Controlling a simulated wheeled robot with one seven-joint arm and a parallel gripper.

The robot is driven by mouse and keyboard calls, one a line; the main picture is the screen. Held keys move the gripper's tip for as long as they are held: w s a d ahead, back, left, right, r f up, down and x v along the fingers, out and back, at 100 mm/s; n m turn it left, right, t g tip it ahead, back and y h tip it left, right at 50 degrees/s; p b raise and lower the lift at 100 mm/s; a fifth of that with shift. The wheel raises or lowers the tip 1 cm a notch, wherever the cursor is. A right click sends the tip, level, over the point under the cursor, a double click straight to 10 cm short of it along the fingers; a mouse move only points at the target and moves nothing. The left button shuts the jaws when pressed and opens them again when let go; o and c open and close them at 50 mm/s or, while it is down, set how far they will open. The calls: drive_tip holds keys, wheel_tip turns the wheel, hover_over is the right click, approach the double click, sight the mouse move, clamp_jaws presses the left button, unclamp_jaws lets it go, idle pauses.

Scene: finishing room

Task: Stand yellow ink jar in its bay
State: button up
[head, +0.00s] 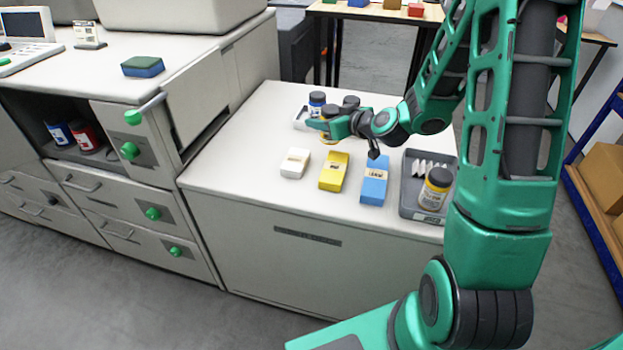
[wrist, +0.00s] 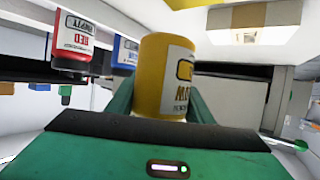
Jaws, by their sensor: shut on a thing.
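My gripper (head: 328,126) is shut on a yellow ink jar, which fills the middle of the wrist view (wrist: 166,75) with a finger on each side. In the head view the jar (head: 327,138) is mostly hidden by my gripper; its dark cap shows above the fingers. It is at or just above a white rack (head: 299,122) at the back of the white cabinet top. A blue-labelled jar (head: 316,103) with a dark cap stands there, just behind the held jar. The rack's bays are largely hidden, and I cannot tell whether the held jar touches it.
White, yellow (head: 334,172) and blue (head: 374,187) boxes lie in front of my gripper. A grey tray (head: 408,203) at right holds another yellow-banded jar (head: 435,188). Blue and red (head: 84,136) jars sit in the left machine's open shelf. The cabinet top's front left is clear.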

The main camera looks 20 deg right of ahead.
drive_tip(key=shift+a, duration=0.65)
drive_tip(key=a+r+n+y, duration=0.2)
drive_tip(key=a+r, duration=0.3)
drive_tip(key=a, duration=0.8)
drive_tip(key=shift+g, duration=0.4)
drive_tip(key=w+d+f, duration=0.1)
drive_tip(key=d+f, duration=0.1)
drive_tip(key=d, duration=0.1)
drive_tip(key=w+d+f, duration=0.2)
drive_tip(key=d, duration=0.1)
drive_tip(key=w+d+f, duration=0.1)
drive_tip(key=d+f, duration=0.2)
drive_tip(key=shift+w+d, duration=0.35)
drive_tip(key=shift+d, duration=0.05)
hover_over(303, 145)
drive_tip(key=shift+f, duration=2)
drive_tip(key=o, duration=1.3)
drive_tip(key=shift+s+f, duration=0.1)
